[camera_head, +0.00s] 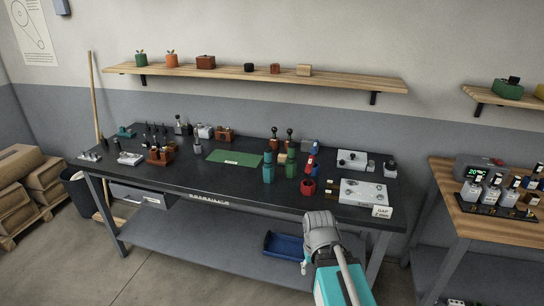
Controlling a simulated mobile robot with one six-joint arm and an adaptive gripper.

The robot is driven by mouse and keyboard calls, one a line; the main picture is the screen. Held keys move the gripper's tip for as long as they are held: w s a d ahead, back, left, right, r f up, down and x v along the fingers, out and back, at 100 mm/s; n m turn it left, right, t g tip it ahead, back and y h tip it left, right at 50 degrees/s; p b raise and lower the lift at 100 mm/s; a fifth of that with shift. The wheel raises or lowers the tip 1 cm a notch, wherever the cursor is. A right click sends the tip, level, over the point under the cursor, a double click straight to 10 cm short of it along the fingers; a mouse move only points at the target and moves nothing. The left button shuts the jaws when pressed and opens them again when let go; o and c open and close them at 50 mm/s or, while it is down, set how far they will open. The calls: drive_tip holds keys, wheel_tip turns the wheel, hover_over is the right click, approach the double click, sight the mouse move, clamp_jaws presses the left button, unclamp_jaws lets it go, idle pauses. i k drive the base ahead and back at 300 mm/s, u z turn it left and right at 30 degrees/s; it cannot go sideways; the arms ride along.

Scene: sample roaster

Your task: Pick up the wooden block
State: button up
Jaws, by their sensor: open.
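A small light wooden block (304,70) sits on the long wall shelf, right of a small reddish-brown item. It is the plainest block-shaped wooden thing I can make out. A tan piece also shows among the items on the dark bench, partly hidden by green and teal bottles, and I cannot tell what it is. My arm rises from the bottom edge in front of the bench, with a grey joint and a teal link. My gripper's fingers cannot be made out.
The long wooden shelf (350,83) holds several small pots and boxes. The dark workbench (230,181) below carries bottles, a green mat (234,158), a red cup (308,187) and metal plates. A wooden side table (449,190) stands at right. A blue tray (285,246) lies on the lower shelf.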

sight(281, 158)
drive_tip(key=u, duration=0.2)
drive_tip(key=i, duration=1.45)
drive_tip(key=z, duration=0.3)
